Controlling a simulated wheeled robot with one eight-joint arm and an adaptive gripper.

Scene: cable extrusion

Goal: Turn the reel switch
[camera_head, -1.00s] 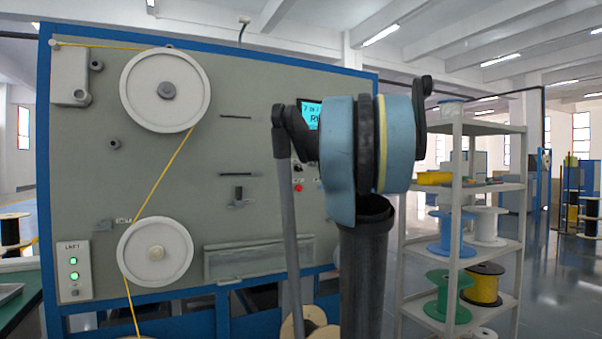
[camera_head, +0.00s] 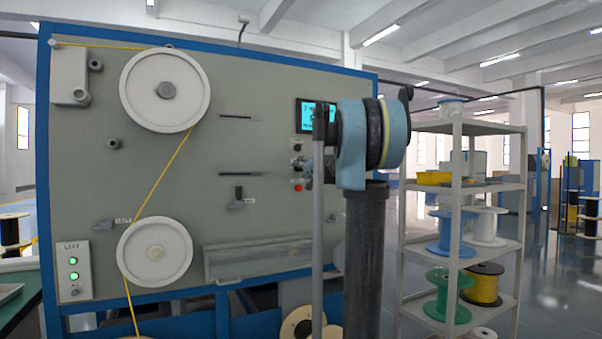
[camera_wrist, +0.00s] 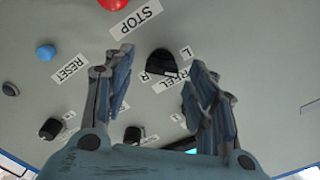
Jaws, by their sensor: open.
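The reel switch (camera_wrist: 162,62) is a black rotary knob on the grey panel in the wrist view, with a label reading roughly REEL and L and R marks around it. My gripper (camera_wrist: 160,70) is open, with its two fingers on either side of the knob in the picture. The gap to the panel is hard to judge, and I see no contact.
A red button (camera_wrist: 113,4) labelled STOP and a blue button (camera_wrist: 46,53) labelled RESET are close by. More black knobs (camera_wrist: 50,128) sit nearer the gripper's base. In the head view, a shelf with spools (camera_head: 459,125) stands to the right.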

